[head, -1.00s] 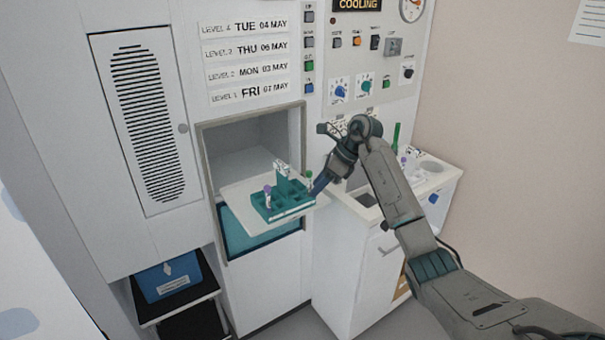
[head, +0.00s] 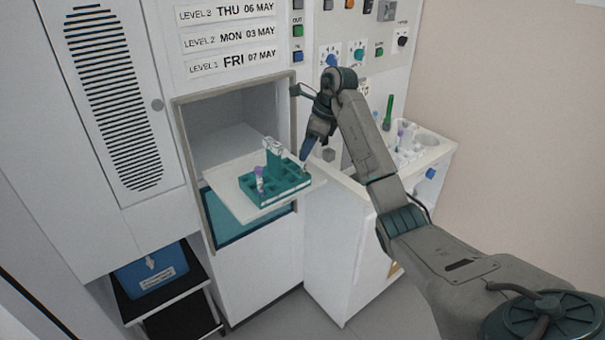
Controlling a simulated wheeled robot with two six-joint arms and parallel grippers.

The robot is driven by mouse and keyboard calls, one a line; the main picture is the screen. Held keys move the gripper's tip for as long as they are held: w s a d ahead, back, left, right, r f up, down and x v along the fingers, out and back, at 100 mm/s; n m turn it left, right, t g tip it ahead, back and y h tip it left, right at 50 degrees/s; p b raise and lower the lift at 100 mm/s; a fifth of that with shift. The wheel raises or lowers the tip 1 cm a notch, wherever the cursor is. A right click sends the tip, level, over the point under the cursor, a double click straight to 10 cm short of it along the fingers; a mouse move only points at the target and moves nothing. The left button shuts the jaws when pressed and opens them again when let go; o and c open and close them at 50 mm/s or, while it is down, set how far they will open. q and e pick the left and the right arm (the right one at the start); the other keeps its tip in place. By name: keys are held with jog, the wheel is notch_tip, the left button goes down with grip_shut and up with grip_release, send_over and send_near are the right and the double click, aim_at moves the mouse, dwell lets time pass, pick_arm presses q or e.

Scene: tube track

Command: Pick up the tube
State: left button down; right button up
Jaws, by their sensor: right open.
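A teal rack (head: 262,200) sits on a white pull-out shelf (head: 227,199) in front of an open cabinet bay. A tube with a purple cap (head: 260,177) stands upright in the rack's left part. My right gripper (head: 305,160) points down at the rack's right rear corner. It is open. Whatever stands at that corner is mostly hidden by the fingers, so I cannot tell whether they touch or surround a tube. My left gripper is not in view.
A white counter (head: 432,153) to the right holds several tubes, including a tall green one (head: 388,113). A blue box (head: 150,272) lies on a dark shelf at lower left. The cabinet bay (head: 215,140) behind the rack looks empty.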

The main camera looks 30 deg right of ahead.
aim_at(304, 167)
jog(key=shift+s+a+f+b, duration=0.15)
jog(key=shift+f+b, duration=0.3)
jog(key=shift+b, duration=0.05)
jog(key=shift+a+f+p, duration=0.15)
jog(key=shift+a+p, duration=0.1)
jog(key=shift+p, duration=0.1)
jog(key=p+x, duration=0.1)
jog(key=x, duration=0.2)
jog(key=shift+f, duration=0.25)
jog(key=c, duration=0.8)
